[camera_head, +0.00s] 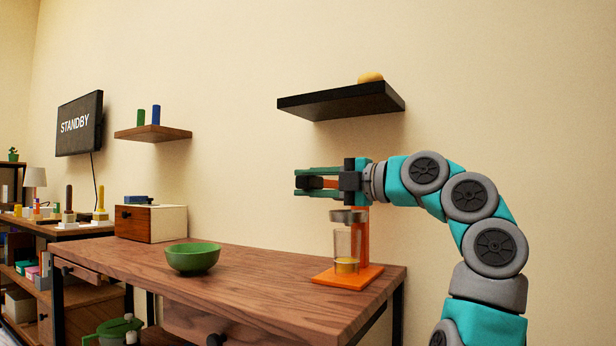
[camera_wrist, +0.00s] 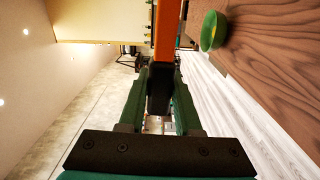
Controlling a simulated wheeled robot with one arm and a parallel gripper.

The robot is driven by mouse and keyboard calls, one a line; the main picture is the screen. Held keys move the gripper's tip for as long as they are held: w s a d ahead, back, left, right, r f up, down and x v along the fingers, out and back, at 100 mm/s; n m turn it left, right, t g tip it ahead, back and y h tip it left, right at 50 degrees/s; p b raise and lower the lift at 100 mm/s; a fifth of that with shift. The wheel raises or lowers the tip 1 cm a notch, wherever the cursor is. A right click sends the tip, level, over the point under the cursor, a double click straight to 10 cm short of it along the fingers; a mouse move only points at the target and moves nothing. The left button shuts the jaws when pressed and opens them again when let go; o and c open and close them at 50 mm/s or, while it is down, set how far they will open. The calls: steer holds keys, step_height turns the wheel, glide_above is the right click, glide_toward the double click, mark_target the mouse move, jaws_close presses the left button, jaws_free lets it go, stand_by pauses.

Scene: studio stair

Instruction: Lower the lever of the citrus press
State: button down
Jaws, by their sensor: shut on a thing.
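The citrus press stands near the right end of the wooden table, with an orange base (camera_head: 348,277) and an upright orange column. A clear glass (camera_head: 346,242) with a little yellow at its bottom stands on the base under a grey press head (camera_head: 348,215). My gripper (camera_head: 300,182) is level above the press, pointing left. Its green fingers (camera_wrist: 163,80) are shut on the lever's dark grip (camera_wrist: 159,95). The lever's orange bar (camera_wrist: 166,35) runs out beyond the fingers in the wrist view. In the head view the fingers partly hide the lever, so its exact angle is unclear.
A green bowl (camera_head: 193,257) stands left of the press on the table (camera_head: 260,283). A black shelf (camera_head: 340,101) with a yellow object juts from the wall above my gripper. A wooden box (camera_head: 150,222) stands farther left. Table space between bowl and press is clear.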

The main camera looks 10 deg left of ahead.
steer(key=shift+f+n, duration=0.3)
steer(key=shift+f, duration=0.45)
steer(key=c, duration=0.6)
jaws_free()
steer(key=v, duration=0.8)
steer(key=shift+b, duration=0.35)
steer(key=shift+a, duration=0.1)
